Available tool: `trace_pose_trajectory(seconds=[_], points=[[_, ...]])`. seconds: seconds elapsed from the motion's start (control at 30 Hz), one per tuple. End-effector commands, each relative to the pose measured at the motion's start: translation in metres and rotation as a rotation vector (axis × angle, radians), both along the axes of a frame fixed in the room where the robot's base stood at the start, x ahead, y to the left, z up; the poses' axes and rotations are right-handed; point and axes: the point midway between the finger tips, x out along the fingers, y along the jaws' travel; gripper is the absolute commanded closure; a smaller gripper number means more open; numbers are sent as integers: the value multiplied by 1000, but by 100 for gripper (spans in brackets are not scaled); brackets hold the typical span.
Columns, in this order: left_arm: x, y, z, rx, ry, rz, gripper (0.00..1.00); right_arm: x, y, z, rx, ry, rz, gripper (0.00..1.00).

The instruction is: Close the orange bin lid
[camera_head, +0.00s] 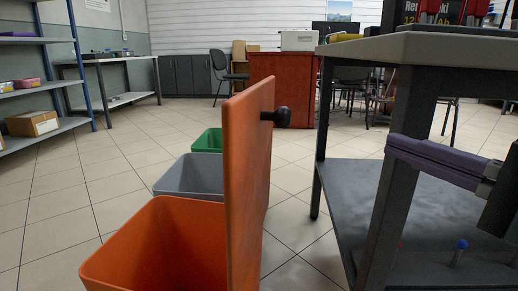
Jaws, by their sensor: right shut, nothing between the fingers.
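The orange bin (160,245) stands open on the tiled floor at the bottom left, and I can see into it. Its orange lid (246,185) stands upright along the bin's right side. A black knob (277,116) sticks out from the lid's right face, near the top. My right gripper (392,145) comes in from the right edge with its long purple fingers pointing left. It is shut and empty, well to the right of the lid and apart from it, and it shows in front of a table leg. My left gripper is not in view.
A grey bin (188,175) and a green bin (207,141) stand behind the orange one. A dark table (440,48) with a lower shelf (350,190) fills the right side. Open floor (300,215) lies between lid and table. Shelves (35,85) stand at far left.

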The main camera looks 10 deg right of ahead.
Motion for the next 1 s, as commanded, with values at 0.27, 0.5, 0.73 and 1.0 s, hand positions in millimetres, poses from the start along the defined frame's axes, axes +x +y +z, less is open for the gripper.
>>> trace_pose_trajectory(seconds=[0.27,0.5,0.73,1.0], points=[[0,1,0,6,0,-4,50,36,15,3,3,-4,1,100],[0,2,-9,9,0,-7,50,84,35,3,2,-5,1,100],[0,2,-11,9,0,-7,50,102,64,4,2,0,2,100],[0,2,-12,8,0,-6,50,106,76,4,-2,1,1,100]])
